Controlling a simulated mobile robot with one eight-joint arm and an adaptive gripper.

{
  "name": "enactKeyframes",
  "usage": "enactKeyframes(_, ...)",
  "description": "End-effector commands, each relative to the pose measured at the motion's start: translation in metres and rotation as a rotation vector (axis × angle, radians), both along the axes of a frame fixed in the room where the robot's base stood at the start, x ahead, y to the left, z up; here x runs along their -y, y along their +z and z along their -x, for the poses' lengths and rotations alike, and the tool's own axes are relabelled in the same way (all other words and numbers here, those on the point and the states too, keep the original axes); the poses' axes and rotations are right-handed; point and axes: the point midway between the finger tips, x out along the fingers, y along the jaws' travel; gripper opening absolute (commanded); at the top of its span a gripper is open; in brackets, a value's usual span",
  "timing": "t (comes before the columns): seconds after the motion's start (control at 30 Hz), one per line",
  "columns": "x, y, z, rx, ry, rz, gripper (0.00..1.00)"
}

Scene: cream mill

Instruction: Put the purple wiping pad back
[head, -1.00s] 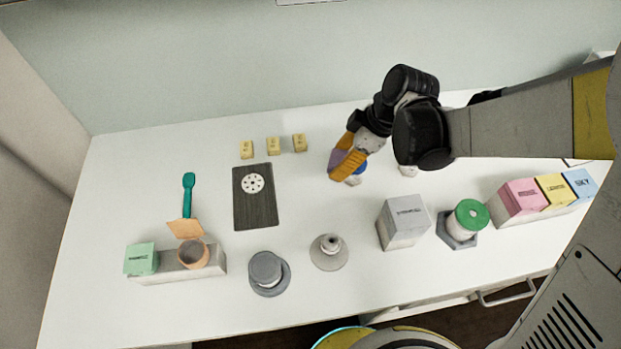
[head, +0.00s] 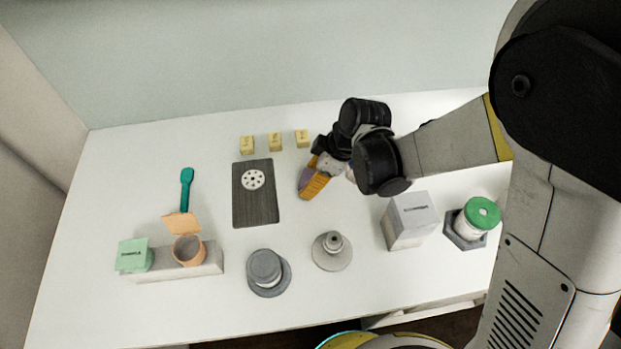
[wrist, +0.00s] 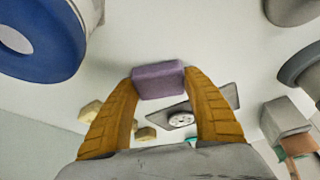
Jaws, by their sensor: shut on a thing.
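The purple wiping pad (wrist: 158,80) is a small block held between the two yellow-orange fingers of my gripper (wrist: 160,86) in the wrist view. In the head view my gripper (head: 312,183) is over the table, right of the dark board, and the pad (head: 305,178) shows at its left side, partly hidden by the fingers. My gripper is shut on the pad. I cannot tell how far above the table the pad is.
A dark board (head: 255,210) with a white perforated disc (head: 252,180) lies to the left. Yellow blocks (head: 274,141) stand behind. A grey stepped knob (head: 265,268), a grey cone-like piece (head: 333,250), a grey box (head: 410,220) and a green-topped spool (head: 482,213) stand in front. A blue ring (wrist: 45,45) is near my gripper.

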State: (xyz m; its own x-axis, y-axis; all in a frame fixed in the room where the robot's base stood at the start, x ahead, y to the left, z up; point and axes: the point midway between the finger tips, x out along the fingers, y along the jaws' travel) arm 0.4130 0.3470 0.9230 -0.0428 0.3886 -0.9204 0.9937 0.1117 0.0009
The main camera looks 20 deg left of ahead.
Motion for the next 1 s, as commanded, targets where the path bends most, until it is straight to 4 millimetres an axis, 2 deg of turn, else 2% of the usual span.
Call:
enactKeyframes(0.1,0.0,-0.004,0.0,0.0,0.0,0.0,0.18)
enactKeyframes(0.13,0.0,-0.004,0.0,0.0,0.0,0.0,0.59)
enactKeyframes(0.2,0.0,-0.003,0.0,0.0,0.0,0.0,0.78)
enactKeyframes(0.47,0.0,-0.002,0.0,0.0,0.0,0.0,0.78)
enactKeyframes(0.6,0.001,0.005,0.0,0.0,0.0,0.0,0.78)
enactKeyframes(0.67,0.005,0.013,-0.001,0.0,-0.002,0.0,0.78)
enactKeyframes(1.0,0.034,0.083,-0.004,-0.001,-0.002,0.001,0.78)
